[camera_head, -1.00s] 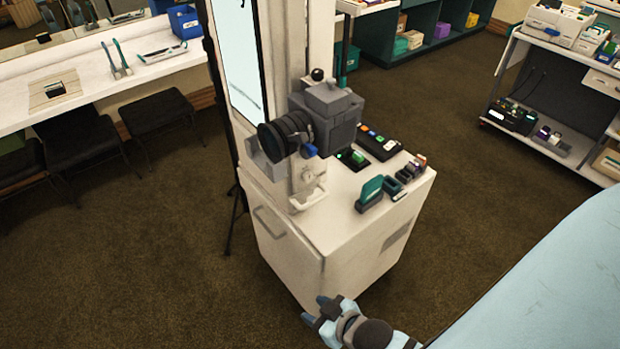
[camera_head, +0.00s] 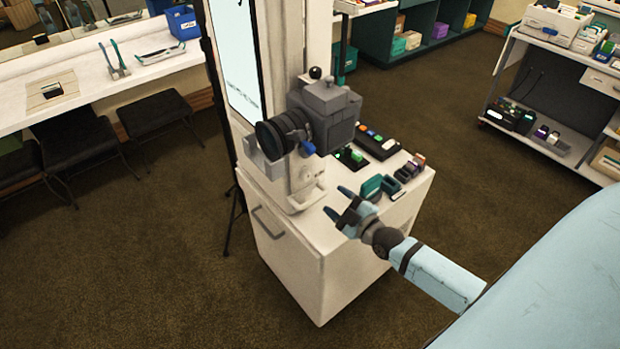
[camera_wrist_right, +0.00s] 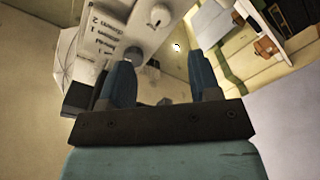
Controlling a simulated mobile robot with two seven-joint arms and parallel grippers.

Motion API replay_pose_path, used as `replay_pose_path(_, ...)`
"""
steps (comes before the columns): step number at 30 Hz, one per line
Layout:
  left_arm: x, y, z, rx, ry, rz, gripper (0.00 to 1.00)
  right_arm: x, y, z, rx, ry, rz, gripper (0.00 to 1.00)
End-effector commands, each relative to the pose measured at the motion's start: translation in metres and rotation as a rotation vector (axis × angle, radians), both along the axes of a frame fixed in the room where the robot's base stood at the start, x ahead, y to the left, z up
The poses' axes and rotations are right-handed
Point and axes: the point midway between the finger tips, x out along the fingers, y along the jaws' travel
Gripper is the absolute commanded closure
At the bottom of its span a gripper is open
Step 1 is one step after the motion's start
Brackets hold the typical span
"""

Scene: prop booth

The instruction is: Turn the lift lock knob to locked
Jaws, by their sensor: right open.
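A grey camera (camera_head: 325,115) with a black lens is mounted on a white column that rises from a white cabinet (camera_head: 290,270). A small blue knob (camera_head: 309,148) sits on the camera's near side. My right gripper (camera_head: 335,201) is open and empty, over the cabinet's front edge. My left gripper is out of view.
A teal block (camera_head: 371,187), small holders and a dark button panel (camera_head: 377,142) are on the cabinet top, close to my right gripper. A counter (camera_head: 110,78) with stools is at left. A loaded cart (camera_head: 550,90) is at right. Carpet between is clear.

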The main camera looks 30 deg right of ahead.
Motion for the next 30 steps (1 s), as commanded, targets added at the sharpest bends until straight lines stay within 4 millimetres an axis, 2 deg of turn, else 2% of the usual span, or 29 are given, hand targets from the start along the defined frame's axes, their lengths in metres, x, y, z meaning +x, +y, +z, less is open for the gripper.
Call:
replay_pose_path(3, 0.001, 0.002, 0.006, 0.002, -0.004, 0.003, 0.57, 0.028, 0.003, 0.003, 0.001, -0.003, 0.0, 0.43)
replay_pose_path(9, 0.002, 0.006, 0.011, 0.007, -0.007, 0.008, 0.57, 0.069, 0.009, 0.002, 0.001, -0.001, 0.0, 0.43)
replay_pose_path(15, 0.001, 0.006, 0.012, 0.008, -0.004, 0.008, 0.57, 0.096, 0.012, 0.001, 0.001, 0.0, 0.0, 0.43)
replay_pose_path(20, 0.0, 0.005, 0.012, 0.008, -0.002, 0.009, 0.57, 0.105, 0.014, 0.0, 0.001, 0.002, 0.001, 0.43)
replay_pose_path(28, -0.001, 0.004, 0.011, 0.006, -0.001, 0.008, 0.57, 0.106, 0.014, -0.001, 0.001, 0.002, 0.001, 0.43)
replay_pose_path(29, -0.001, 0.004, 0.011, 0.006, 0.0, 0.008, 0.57, 0.106, 0.014, 0.0, 0.001, 0.002, 0.001, 0.45)
replay_pose_path(30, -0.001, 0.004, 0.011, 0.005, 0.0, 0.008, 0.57, 0.106, 0.014, 0.0, 0.001, 0.002, 0.001, 0.54)
